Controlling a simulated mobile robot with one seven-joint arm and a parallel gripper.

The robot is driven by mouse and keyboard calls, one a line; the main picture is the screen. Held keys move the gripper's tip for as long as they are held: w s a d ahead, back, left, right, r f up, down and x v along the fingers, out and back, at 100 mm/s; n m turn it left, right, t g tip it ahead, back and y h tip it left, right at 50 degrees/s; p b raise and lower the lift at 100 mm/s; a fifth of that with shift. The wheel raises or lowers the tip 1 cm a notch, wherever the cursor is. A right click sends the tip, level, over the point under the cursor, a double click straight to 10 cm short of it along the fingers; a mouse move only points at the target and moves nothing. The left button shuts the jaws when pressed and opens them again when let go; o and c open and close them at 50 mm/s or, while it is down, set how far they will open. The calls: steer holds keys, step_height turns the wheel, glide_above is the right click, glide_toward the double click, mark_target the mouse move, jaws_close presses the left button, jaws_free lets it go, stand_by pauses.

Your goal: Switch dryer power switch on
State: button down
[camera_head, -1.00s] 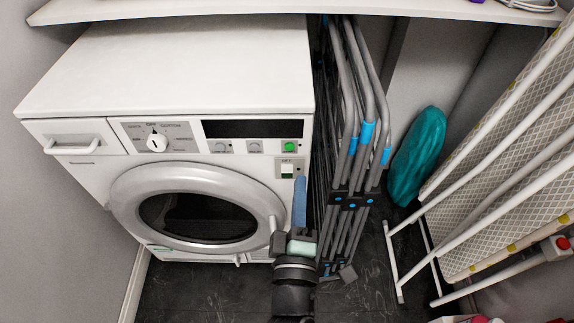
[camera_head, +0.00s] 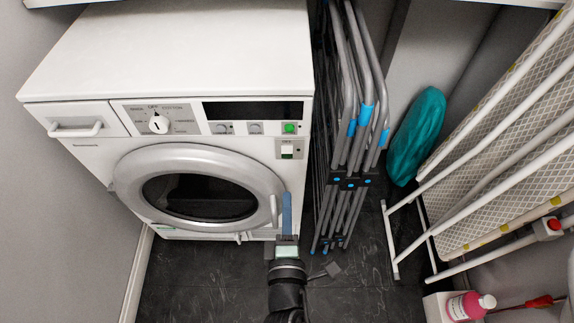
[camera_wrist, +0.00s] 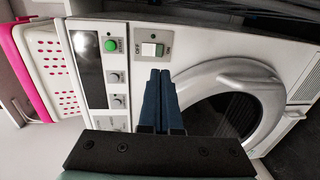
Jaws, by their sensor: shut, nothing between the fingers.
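The white dryer (camera_head: 85,160) stands at the left in the head view. Its power switch (camera_head: 287,150) is a small white rocker on a grey plate at the right end of the front panel, below the green start button (camera_head: 290,128). In the wrist view the switch (camera_wrist: 152,50) sits between the OFF and ON labels, with the green button (camera_wrist: 110,45) to its left. My gripper (camera_head: 287,197) is below the switch in the head view, its blue fingers together and empty. In the wrist view the fingertips (camera_wrist: 160,74) appear just below the switch, apart from it as far as I can tell.
The round dryer door (camera_head: 125,185) is closed, to the left of my gripper. A folded grey drying rack (camera_head: 350,150) stands close on the right. An ironing board (camera_head: 500,150), a teal bag (camera_head: 418,135) and a pink bottle (camera_head: 465,305) are farther right. Dark floor is free in front.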

mark_target(287, 157)
steer(key=w, duration=0.6)
steer(key=w+f, duration=0.1)
steer(key=w, duration=0.3)
steer(key=shift+w+f+b, duration=0.1)
steer(key=shift+b, duration=0.25)
